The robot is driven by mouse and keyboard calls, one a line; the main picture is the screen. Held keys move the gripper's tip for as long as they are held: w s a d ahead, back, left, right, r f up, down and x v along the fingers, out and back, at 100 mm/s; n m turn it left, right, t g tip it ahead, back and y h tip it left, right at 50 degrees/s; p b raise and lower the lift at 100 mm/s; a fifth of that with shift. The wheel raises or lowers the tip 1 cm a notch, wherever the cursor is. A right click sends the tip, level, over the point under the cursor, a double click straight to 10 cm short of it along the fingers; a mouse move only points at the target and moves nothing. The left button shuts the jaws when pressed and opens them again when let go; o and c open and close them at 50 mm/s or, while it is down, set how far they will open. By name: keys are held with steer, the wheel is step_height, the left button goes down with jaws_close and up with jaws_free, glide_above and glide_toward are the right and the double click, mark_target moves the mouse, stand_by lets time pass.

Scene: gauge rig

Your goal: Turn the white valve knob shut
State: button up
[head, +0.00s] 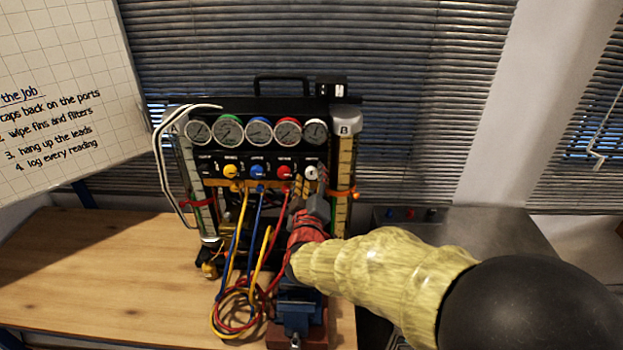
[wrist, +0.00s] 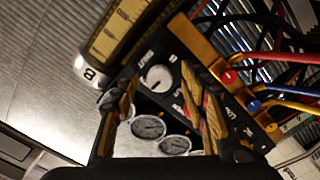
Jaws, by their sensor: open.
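The white valve knob (head: 311,172) is at the right end of a row of coloured knobs on the gauge panel. In the wrist view the white knob (wrist: 158,78) appears between my fingertips, with lettering beside it. My gripper (head: 317,205) is in front of the panel, just below the knob in the head view. In the wrist view my gripper (wrist: 161,73) is open, one finger on each side of the knob. I see no contact, and cannot tell how far the fingertips are from it.
Yellow (head: 231,171), blue (head: 257,171) and red (head: 284,172) knobs sit left of the white one. Several gauges are above. Coloured hoses (head: 238,318) hang below. A graduated cylinder marked B (head: 344,170) stands close on the right. The table (head: 100,265) is clear at left.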

steer(key=shift+w, duration=0.35)
steer(key=shift+c, duration=0.5)
jaws_close()
